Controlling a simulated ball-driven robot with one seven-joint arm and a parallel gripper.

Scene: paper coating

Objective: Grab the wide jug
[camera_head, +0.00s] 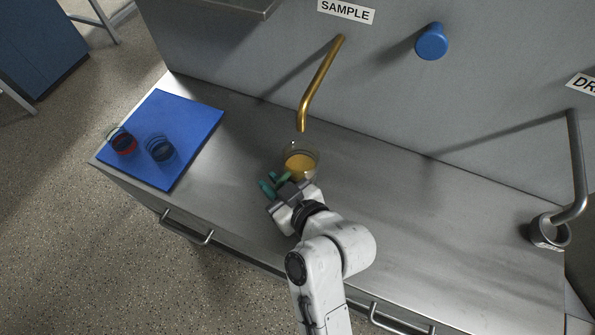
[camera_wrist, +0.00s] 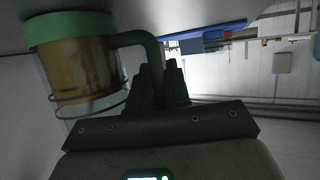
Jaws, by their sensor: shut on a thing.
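The wide jug (camera_head: 301,162) is clear with amber liquid in it and stands on the steel counter below the brass spout. In the wrist view, which looks upside down, the jug (camera_wrist: 80,62) shows at the upper left with a green base and a green handle (camera_wrist: 148,42). My gripper (camera_head: 275,184) is at the jug's near left side. In the wrist view the fingers of my gripper (camera_wrist: 160,84) are shut on the handle.
The brass spout (camera_head: 318,85) ends just above the jug. A blue mat (camera_head: 185,125) at the left bears a red-filled glass (camera_head: 122,143) and a dark-blue one (camera_head: 160,149). A grey cup (camera_head: 546,232) stands under the drain pipe (camera_head: 577,165) at the right. The counter between is clear.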

